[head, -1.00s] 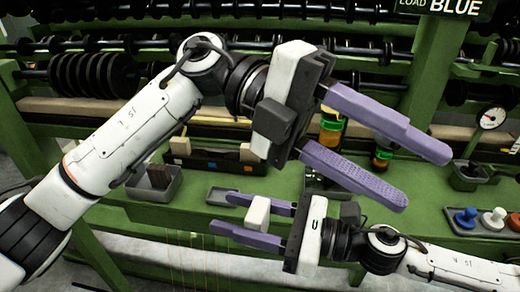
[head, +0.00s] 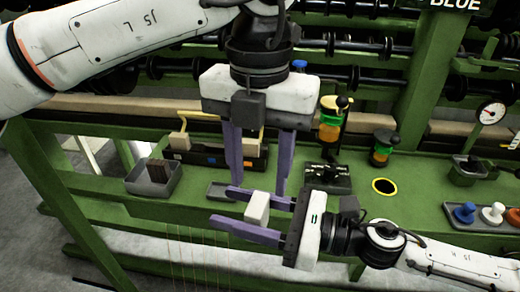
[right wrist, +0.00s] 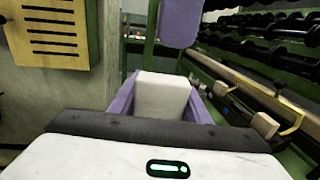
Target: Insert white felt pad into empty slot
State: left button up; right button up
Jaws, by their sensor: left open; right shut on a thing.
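The white felt pad (head: 257,208) is a pale block between the purple fingers of my right gripper (head: 224,206). The right gripper is shut on it, and the pad (right wrist: 163,93) also shows between the fingers in the right wrist view. My left gripper (head: 257,190) is open and empty, fingers pointing down. In the head view its fingertips straddle the pad's upper part; one purple finger (right wrist: 180,22) shows above the pad in the right wrist view. I cannot tell if they touch.
A grey bin (head: 137,182) with brown blocks stands at left. A small grey tray (head: 216,190) lies behind the right fingers.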

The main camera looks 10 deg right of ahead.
aim_at(259, 204)
pick_arm(q)
notch_tip(259, 204, down, 8)
jog(key=shift+r, duration=0.2)
jog(key=c, duration=1.1)
grip_shut()
pick_arm(e)
jog(key=o, duration=1.1)
